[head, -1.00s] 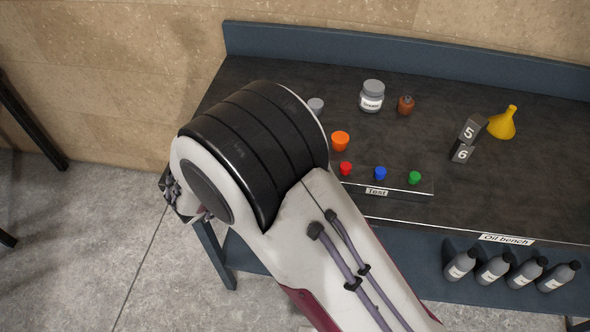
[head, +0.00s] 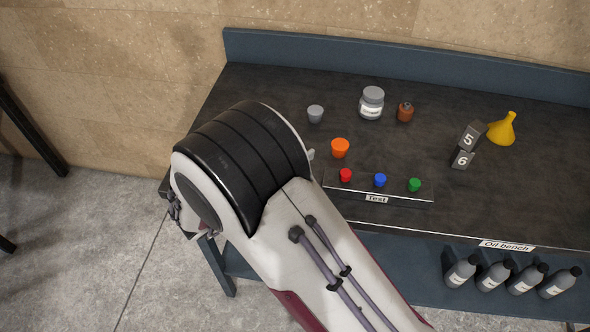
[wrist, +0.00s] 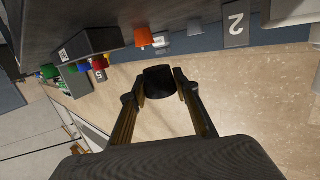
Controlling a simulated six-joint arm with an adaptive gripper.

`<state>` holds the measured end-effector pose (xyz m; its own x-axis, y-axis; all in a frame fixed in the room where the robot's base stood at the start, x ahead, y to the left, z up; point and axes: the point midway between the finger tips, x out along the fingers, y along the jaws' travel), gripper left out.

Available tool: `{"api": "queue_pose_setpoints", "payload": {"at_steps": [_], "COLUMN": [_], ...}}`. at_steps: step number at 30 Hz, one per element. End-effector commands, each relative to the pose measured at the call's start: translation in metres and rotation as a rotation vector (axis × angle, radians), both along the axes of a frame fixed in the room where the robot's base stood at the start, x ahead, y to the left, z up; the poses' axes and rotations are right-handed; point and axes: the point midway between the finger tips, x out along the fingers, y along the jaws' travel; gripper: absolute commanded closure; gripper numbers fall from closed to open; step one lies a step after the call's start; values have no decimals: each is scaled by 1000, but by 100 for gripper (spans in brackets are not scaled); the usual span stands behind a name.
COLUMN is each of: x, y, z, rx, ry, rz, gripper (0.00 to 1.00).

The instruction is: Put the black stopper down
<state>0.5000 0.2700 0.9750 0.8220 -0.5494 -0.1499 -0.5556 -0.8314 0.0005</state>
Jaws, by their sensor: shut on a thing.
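In the wrist view my gripper (wrist: 160,83) is shut on the black stopper (wrist: 158,82), a short dark cylinder held between the two fingertips. The bench top's dark surface shows along the upper part of that view, apart from the stopper. In the head view my arm hides the gripper and the stopper. The dark bench (head: 480,200) lies to the right of my arm there.
A test rack (head: 405,195) holds red (head: 345,175), blue (head: 380,180) and green (head: 414,184) stoppers. Behind it are an orange cup (head: 340,148), a grey cup (head: 315,114), a jar (head: 371,103) and a brown bottle (head: 405,111). A yellow funnel (head: 503,130) and number blocks (head: 466,147) stand right.

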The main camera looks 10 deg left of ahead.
Motion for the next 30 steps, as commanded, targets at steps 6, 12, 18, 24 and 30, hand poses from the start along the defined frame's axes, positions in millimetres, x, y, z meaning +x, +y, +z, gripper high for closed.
{"api": "queue_pose_setpoints", "payload": {"at_steps": [6,12,18,24,30], "x": [0,0,0,0,0], "y": [0,0,0,0,0], "z": [-17,-18,-19,-33,-54], "rx": [0,0,0,0,0], "ry": [0,0,0,1,1], "rz": [0,0,0,0,1], "gripper": [91,91,91,91,91]}}
